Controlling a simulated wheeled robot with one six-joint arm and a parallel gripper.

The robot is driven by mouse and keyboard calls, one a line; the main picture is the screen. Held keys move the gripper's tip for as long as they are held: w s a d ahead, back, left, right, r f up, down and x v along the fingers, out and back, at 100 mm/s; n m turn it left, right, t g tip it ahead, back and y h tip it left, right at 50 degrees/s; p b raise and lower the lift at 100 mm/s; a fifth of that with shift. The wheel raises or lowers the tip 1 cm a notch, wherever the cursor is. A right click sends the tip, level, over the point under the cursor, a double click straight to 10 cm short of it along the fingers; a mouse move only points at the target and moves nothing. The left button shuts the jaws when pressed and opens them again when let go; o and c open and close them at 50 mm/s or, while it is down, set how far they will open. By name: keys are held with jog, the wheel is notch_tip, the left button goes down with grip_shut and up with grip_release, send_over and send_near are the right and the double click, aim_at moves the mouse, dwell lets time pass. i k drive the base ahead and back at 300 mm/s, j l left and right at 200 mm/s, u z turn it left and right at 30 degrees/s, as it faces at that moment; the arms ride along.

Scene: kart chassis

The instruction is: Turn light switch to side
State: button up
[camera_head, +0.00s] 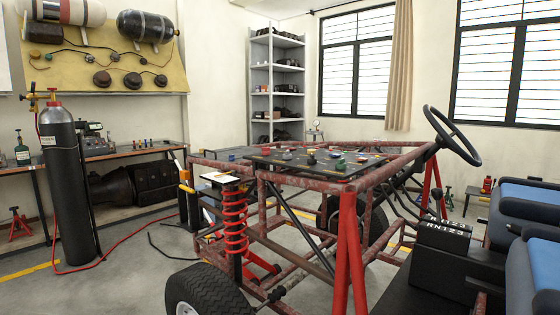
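A dark flat panel (340,173) lies across the top of the red kart frame (310,198). My gripper is not in view.
A steering wheel (451,136) stands at the kart's right, with blue seats (530,207) in front of it. A red spring (235,222) and a tyre (207,290) are at the near left. A black gas cylinder (70,185) stands farther left.

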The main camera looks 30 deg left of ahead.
aim_at(312, 160)
jog(key=l+u, duration=0.15)
jog(key=u, duration=0.3)
jog(key=l+u, duration=0.15)
jog(key=u, duration=0.25)
jog(key=j+u, duration=0.1)
jog(key=j, duration=0.2)
